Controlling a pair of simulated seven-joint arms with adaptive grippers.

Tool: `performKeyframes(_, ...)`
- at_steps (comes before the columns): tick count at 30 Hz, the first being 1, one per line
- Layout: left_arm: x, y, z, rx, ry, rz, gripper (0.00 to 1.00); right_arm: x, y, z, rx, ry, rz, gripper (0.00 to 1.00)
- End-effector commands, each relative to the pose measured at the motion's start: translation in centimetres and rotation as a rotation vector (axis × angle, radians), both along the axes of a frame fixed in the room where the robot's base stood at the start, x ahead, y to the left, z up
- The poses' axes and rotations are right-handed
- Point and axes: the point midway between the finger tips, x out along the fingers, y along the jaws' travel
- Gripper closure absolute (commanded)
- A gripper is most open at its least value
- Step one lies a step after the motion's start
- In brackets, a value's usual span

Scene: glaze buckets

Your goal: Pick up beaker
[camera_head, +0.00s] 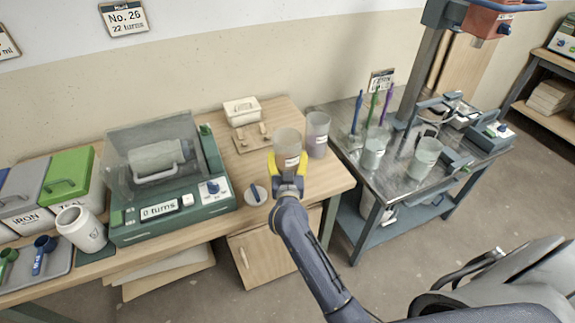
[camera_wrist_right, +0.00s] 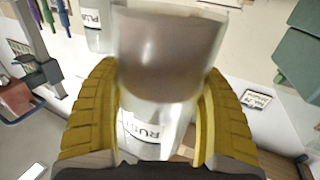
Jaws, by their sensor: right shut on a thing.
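A clear beaker (camera_head: 287,143) with brownish contents and a white label is at the right end of the wooden bench. My right gripper (camera_head: 288,165) has its yellow fingers around it, shut on it. In the right wrist view the beaker (camera_wrist_right: 165,90) fills the space between the two yellow fingers (camera_wrist_right: 160,115), and part of its label reads "RUS". I cannot tell whether its base touches the bench. My left gripper is not in view.
A second labelled beaker (camera_head: 317,135) with purplish contents stands close to the right. A small white dish (camera_head: 255,194) lies at the left front. A green-based machine (camera_head: 160,180) stands further left. A metal table (camera_head: 385,185) with several vessels is at the right.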

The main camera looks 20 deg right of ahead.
Motion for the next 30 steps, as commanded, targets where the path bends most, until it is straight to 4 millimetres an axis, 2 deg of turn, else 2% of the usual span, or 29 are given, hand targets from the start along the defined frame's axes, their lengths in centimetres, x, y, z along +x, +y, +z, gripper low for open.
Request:
performKeyframes(1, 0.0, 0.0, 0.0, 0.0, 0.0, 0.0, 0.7, 0.1, 0.0, 0.9, -0.002, -0.007, 0.0, 0.76)
performKeyframes(15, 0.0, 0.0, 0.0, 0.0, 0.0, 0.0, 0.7, 0.1, 0.0, 6.4, -0.001, -0.006, 0.0, 0.76)
performKeyframes(30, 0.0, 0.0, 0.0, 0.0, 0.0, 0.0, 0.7, 0.0, 0.0, 11.0, -0.001, -0.005, 0.0, 0.76)
